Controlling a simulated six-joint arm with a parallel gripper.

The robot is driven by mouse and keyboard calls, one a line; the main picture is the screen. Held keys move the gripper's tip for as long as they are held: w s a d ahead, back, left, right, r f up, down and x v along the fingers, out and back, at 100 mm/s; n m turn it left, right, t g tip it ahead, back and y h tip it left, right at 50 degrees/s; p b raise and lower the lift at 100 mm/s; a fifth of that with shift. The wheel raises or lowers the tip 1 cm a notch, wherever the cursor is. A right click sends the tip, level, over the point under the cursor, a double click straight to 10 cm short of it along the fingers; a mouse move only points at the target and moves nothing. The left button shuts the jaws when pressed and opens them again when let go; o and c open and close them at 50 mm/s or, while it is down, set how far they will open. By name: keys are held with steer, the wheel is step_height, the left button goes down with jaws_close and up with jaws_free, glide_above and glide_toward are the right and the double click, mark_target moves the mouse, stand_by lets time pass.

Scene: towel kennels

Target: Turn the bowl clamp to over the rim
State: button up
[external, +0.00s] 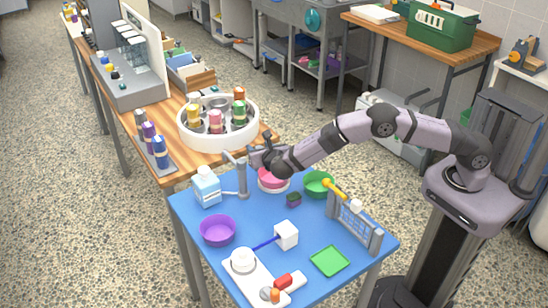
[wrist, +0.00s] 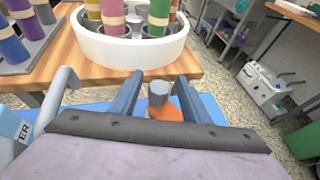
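A pink bowl (external: 272,182) sits on the blue table mat (external: 188,213), partly hidden under my gripper. My gripper (external: 262,154) is above and behind it, beside a grey post (external: 242,178) with a bent top. In the wrist view my gripper's two fingers (wrist: 159,98) are apart. A short grey cylinder (wrist: 158,92) over an orange part (wrist: 166,113) shows between them, with gaps on both sides. This may be the bowl clamp, but I cannot tell for sure. Its lower part and its position against the rim are hidden.
A purple bowl (external: 218,231) is nearer the front. A round white carousel (external: 250,133) of bottles stands on the wooden table behind.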

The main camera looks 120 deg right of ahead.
steer(key=shift+a, duration=0.1)
steer(key=shift+w+a+r, duration=0.15)
steer(key=shift+w+a, duration=0.05)
steer(key=shift+a, duration=0.3)
steer(key=b+v, duration=0.1)
steer(key=v, duration=0.5)
steer(key=shift+b, duration=0.35)
steer(key=shift+s+r, duration=0.1)
steer(key=shift+r, duration=0.05)
